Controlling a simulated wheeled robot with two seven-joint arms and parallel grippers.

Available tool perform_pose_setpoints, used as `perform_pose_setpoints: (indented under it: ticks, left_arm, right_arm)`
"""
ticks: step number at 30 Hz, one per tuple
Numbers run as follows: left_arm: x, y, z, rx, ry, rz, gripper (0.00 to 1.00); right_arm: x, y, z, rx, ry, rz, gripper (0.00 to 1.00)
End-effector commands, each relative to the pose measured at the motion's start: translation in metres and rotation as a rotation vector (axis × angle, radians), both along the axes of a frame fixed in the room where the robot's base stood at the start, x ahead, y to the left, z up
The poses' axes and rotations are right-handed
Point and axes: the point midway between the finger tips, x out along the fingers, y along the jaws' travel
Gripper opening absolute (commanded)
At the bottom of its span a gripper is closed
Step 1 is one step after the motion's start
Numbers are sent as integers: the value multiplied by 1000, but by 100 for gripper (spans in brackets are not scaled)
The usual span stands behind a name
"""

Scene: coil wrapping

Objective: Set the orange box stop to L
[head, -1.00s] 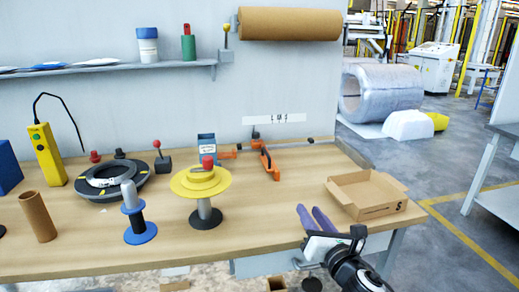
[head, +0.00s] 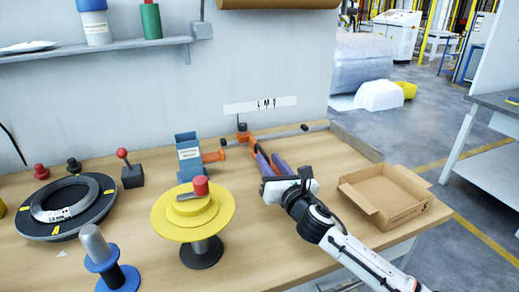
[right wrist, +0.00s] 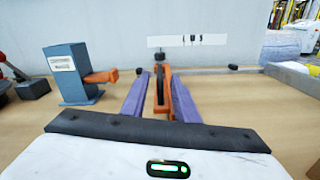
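The orange box stop (head: 244,136) with a black knob stands at the left part of a grey rail (head: 285,134) at the back of the table. A white label strip (head: 260,104) with small letters is on the wall above; the stop is left of the letters in the picture. My right gripper (head: 266,158) has two purple fingers reaching toward the stop. In the right wrist view the stop (right wrist: 161,86) shows between the open fingers (right wrist: 160,78), with a gap at the left finger; contact at the right finger is unclear. My left gripper is out of view.
A blue dispenser (head: 188,156) with an orange arm stands left of the stop. A yellow turntable (head: 165,222) is in front of it. An open cardboard box (head: 385,198) lies to the right. A black ring fixture (head: 65,205) and red-knobbed lever (head: 131,175) are at left.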

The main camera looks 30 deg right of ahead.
Motion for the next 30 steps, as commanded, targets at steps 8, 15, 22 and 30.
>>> perform_pose_setpoints:
  ticks: [8,15,22,30]
  left_arm:
    - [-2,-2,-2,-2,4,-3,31]
    - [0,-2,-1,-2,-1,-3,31]
    - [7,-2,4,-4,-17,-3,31]
    - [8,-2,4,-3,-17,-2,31]
  right_arm:
    - [47,-11,0,2,-1,-1,27]
    - [60,-14,0,0,0,1,27]
    - [60,-14,0,0,0,1,27]
    - [60,-14,0,1,0,0,0]
